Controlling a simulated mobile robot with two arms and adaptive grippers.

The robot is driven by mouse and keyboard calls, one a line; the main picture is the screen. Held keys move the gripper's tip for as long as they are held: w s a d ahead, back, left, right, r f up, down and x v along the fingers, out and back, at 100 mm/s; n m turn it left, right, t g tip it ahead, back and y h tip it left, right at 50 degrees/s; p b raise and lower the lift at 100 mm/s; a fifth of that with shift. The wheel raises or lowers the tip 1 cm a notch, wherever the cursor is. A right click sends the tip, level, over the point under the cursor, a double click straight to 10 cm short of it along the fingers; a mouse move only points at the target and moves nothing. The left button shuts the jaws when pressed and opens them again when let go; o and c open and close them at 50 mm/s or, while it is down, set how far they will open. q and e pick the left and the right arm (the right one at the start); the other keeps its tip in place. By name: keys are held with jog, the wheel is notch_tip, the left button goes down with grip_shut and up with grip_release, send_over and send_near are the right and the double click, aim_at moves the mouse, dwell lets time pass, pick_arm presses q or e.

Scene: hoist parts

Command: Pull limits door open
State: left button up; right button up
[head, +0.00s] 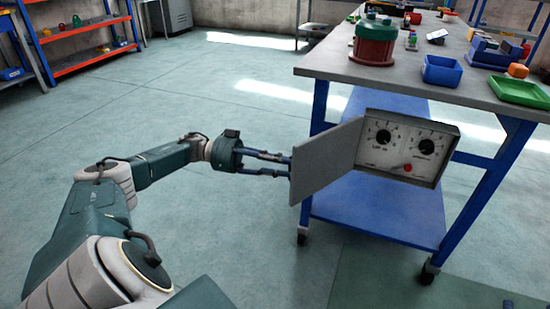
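The limits door (327,160) is a flat grey panel on the left side of a grey control box (408,174) hung at the front of the workbench. My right gripper is not in view.
The workbench (335,64) has blue legs and a blue lower shelf (385,212). On top are a red and green cylinder (375,40), a blue bin (441,71) and a green tray (519,92). Orange shelving (90,58) stands far left. The floor left of the bench is clear.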

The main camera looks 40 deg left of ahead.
pick_arm(q)
jog(key=shift+o, duration=0.3)
jog(key=shift+w+r+t, duration=0.4)
jog(key=shift+w+r, duration=0.2)
jog(key=shift+w, duration=0.15)
jog(key=f+v, duration=0.1)
jog(key=v, duration=0.7)
jog(key=shift+s+f+g, duration=0.2)
jog(key=shift+s+g, duration=0.05)
jog(key=shift+g, duration=0.15)
